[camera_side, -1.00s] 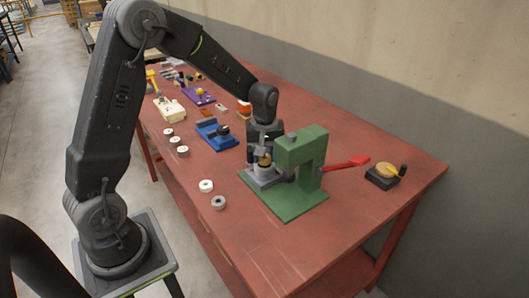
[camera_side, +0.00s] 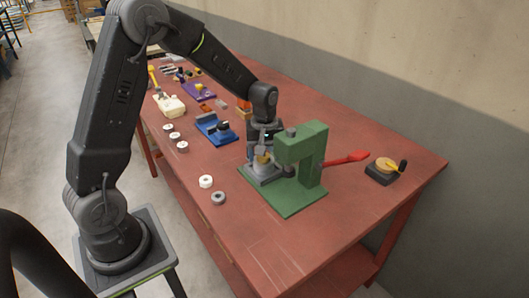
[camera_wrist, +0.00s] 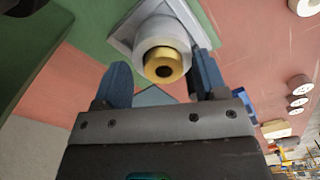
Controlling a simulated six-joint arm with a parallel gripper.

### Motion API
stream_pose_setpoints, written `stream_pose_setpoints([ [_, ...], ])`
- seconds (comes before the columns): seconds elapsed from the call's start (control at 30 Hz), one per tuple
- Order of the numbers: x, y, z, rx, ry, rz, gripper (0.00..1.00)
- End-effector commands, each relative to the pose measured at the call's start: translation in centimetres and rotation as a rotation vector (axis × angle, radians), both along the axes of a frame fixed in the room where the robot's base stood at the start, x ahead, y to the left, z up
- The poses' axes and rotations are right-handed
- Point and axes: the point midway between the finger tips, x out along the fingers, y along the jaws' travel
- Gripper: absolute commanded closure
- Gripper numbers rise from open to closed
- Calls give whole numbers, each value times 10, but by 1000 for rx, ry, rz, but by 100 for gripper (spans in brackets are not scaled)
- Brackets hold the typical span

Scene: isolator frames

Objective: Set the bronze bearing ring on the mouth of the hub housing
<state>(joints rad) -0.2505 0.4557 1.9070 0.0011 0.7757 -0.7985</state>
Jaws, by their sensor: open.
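The bronze bearing ring (camera_wrist: 153,60) is a short gold ring with a dark bore. It appears to sit upright on the mouth of the grey hub housing (camera_wrist: 160,28), near its middle; in the wrist view it is too close to tell exact contact. In the side view the ring (camera_side: 262,160) shows as a small gold patch above the housing (camera_side: 264,173). My gripper (camera_wrist: 160,62) is open, with one finger on each side of the ring and a visible gap at the left finger. In the side view my gripper (camera_side: 262,152) is just above the housing.
A green press frame (camera_side: 304,150) with a red lever (camera_side: 346,159) stands close to the right of my gripper. White and grey rings (camera_side: 206,181) lie at the front left. A blue fixture (camera_side: 215,130) stands behind. The right front of the red table (camera_side: 340,225) is clear.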

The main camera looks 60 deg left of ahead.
Motion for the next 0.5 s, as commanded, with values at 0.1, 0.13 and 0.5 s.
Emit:
stream_pose_setpoints([
  [0.1, -2, 0, -1, 0, 7, 0, 33],
  [0.13, -2, 0, 1, -1, 6, 0, 33],
  [0.5, 0, 0, 70, 2, -3, 0, 33],
])
